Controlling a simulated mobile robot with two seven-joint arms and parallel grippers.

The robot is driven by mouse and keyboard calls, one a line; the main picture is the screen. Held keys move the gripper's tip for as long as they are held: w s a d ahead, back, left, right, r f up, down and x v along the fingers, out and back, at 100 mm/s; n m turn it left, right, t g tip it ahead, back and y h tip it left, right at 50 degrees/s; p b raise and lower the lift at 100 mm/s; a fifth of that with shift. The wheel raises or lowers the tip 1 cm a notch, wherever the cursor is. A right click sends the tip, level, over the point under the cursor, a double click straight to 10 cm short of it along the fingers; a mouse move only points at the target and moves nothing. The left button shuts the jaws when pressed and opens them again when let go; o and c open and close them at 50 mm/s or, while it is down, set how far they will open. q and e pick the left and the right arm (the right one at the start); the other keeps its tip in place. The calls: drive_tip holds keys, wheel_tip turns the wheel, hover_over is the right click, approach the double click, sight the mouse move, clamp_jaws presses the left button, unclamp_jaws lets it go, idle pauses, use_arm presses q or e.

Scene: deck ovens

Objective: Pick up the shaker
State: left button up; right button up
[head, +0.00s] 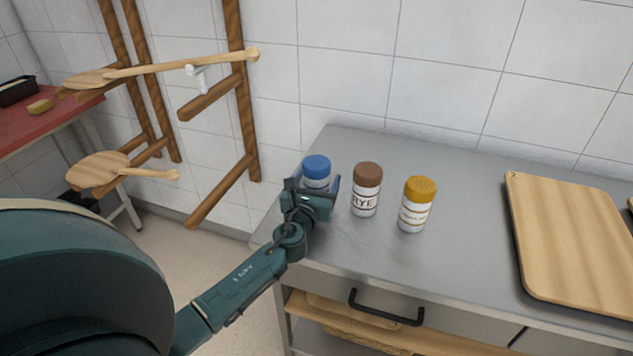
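Three shakers stand upright in a row on the grey steel counter. The left one has a blue cap (316,167) and a white body, mostly hidden behind my gripper. The middle one has a brown cap and a white label reading "RYE" (365,199). The right one has a mustard-yellow cap and a white label (414,212). My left gripper (314,187) is at the blue-capped shaker, with a finger on each side of its body. The gripper's own body hides whether the fingers touch it. My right gripper is not in view.
The grey counter (460,245) is clear in front of the shakers. A wooden board (570,240) lies at its right. A drawer with a black handle (386,310) is below. A wooden wall rack (240,90) holds long wooden peels (180,64) at the left.

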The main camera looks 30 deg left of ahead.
sight(317, 161)
use_arm(q)
drive_tip(key=c, duration=1)
